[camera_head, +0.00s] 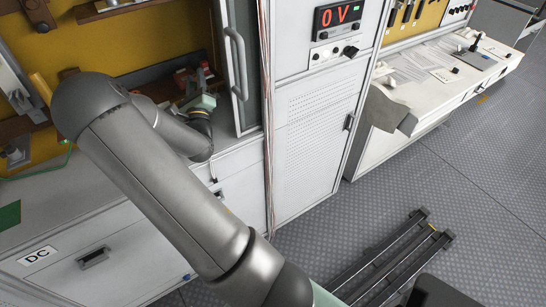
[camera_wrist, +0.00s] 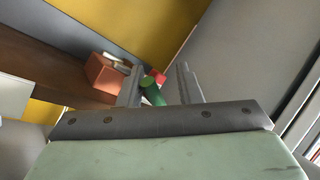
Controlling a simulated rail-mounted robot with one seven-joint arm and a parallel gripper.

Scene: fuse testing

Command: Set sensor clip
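My gripper (camera_wrist: 162,84) shows in the wrist view with its two grey fingers apart. A small green cylindrical piece (camera_wrist: 152,92) with a bright green end shows between the fingers, nearer the left one. It does not appear to be squeezed by both fingers. A red piece (camera_wrist: 158,77) is just behind it. I cannot tell whether either is the sensor clip. In the head view my gripper (camera_head: 207,101) is at the cabinet's shelf area, partly hidden by my arm, and its fingertips are not clear.
An orange-brown block (camera_wrist: 106,73) is left of the fingers on a brown shelf (camera_wrist: 45,65). In the head view, an open cabinet door with a handle (camera_head: 236,62) stands just right of my gripper. A display (camera_head: 339,14) reads 0 V. The grey counter (camera_head: 70,207) is below my arm.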

